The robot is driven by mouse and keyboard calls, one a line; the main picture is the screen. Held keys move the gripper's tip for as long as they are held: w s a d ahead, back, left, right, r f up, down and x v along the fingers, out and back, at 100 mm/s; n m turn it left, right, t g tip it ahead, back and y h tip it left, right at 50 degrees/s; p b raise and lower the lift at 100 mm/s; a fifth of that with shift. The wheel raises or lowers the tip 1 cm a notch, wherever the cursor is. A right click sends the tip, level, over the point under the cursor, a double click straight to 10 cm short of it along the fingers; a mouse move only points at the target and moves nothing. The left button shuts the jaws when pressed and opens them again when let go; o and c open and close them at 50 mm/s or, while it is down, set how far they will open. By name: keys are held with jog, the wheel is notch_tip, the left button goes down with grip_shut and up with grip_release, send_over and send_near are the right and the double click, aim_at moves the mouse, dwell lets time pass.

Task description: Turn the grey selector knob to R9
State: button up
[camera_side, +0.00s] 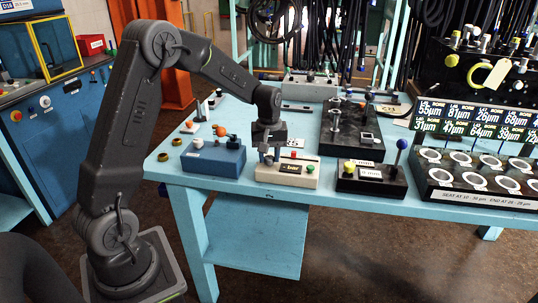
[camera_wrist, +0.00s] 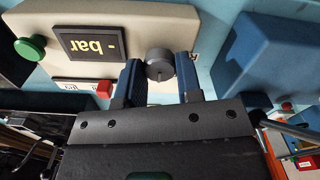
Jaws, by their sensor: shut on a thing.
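The grey selector knob (camera_wrist: 159,65) is a round dark grey knob on the cream box (camera_wrist: 130,20). In the wrist view it sits between the two fingers of my gripper (camera_wrist: 159,78), which is shut on it. In the side view my gripper (camera_side: 268,154) points down at the left end of the cream box (camera_side: 280,178), and its fingers hide the knob there. The box has a dark display (camera_wrist: 91,45) reading "- bar", upside down in the wrist view, a green button (camera_wrist: 31,47) and a red button (camera_wrist: 104,88). I cannot read any R9 mark or the knob's setting.
A blue box (camera_side: 213,158) stands close to the left of the cream box. A black box (camera_side: 372,182) with a blue-ball lever stands to its right. A black plate with fittings (camera_side: 350,140) lies behind. Bare blue tabletop (camera_side: 180,165) shows at the left.

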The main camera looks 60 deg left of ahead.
aim_at(269, 157)
jog(key=m, duration=0.5)
jog(key=shift+m, duration=0.4)
dwell(0.4)
jog(key=o, duration=0.9)
jog(key=shift+o, duration=0.2)
notch_tip(269, 157, up, 14)
